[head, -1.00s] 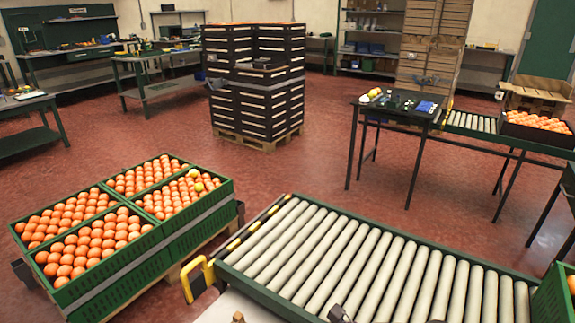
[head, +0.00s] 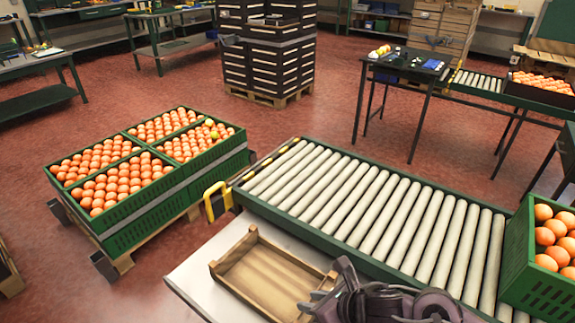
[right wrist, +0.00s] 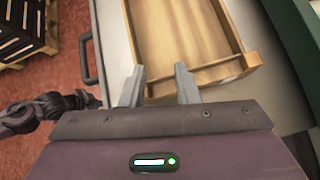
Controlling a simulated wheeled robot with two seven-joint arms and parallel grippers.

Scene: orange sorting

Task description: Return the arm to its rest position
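My right gripper (head: 318,298) is at the bottom of the head view, beside the right end of an empty wooden tray (head: 222,266). The left gripper does not show in the head view.
The tray sits on a pale table (head: 190,277) beside a roller conveyor (head: 370,215). A green crate of oranges (head: 535,285) stands at the conveyor's right end. Several green crates of oranges (head: 135,225) stand on a pallet at left. Red floor (head: 320,115) lies open beyond.

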